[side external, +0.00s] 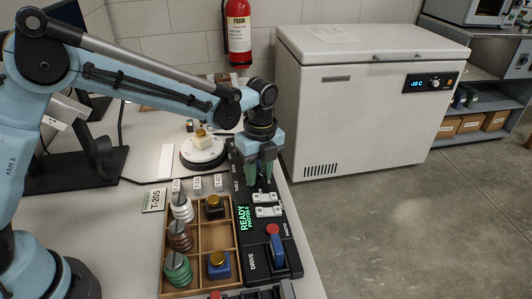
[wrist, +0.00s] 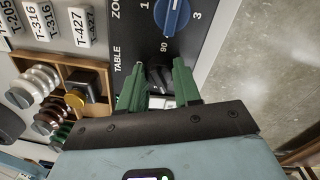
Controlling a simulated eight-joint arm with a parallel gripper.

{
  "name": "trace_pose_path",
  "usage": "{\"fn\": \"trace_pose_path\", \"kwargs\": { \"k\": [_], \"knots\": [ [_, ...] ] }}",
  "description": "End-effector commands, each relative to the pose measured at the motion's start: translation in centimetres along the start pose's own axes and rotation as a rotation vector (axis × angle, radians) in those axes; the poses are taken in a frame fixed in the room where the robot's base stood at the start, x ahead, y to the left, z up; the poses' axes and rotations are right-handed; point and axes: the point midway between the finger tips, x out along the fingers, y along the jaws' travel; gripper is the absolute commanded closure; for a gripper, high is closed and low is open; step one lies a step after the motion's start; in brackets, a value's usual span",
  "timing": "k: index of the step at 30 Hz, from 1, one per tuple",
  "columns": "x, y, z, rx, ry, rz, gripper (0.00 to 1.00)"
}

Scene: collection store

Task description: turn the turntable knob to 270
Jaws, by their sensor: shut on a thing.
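The turntable knob (wrist: 157,74) is small and black, beside the word TABLE on the black control panel (wrist: 128,25). A mark reading 90 shows just beyond it in the wrist view; the other marks of its scale are hidden. My gripper (wrist: 158,80) has green fingers, one on each side of the knob, and is shut on it. In the side external view my gripper (side external: 263,182) points down at the far part of the panel and hides the knob.
A blue zoom knob (wrist: 172,16) lies just beyond the table knob. White switches (side external: 267,204), a green READY display (side external: 244,218) and a blue drive lever with a red top (side external: 275,245) are nearer. A wooden tray (side external: 208,238) with several coils and bottles stands left of the panel.

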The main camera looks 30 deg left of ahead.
Motion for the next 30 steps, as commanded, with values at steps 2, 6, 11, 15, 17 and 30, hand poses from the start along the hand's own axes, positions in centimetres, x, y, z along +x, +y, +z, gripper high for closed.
{"fn": "trace_pose_path", "kwargs": {
  "k": [2, 6, 11, 15, 17, 30],
  "knots": [
    [-0.03, 0.05, 0.00, 0.074, -0.005, 0.003, 0.98],
    [-0.03, 0.04, -0.02, 0.204, -0.012, 0.003, 0.98],
    [-0.03, 0.02, -0.05, 0.339, -0.018, 0.002, 0.98],
    [-0.03, 0.02, -0.08, 0.437, -0.023, 0.002, 0.98],
    [-0.03, 0.02, -0.08, 0.472, -0.025, 0.002, 0.98],
    [-0.03, 0.01, -0.10, 0.605, -0.032, 0.002, 0.97]
  ]
}}
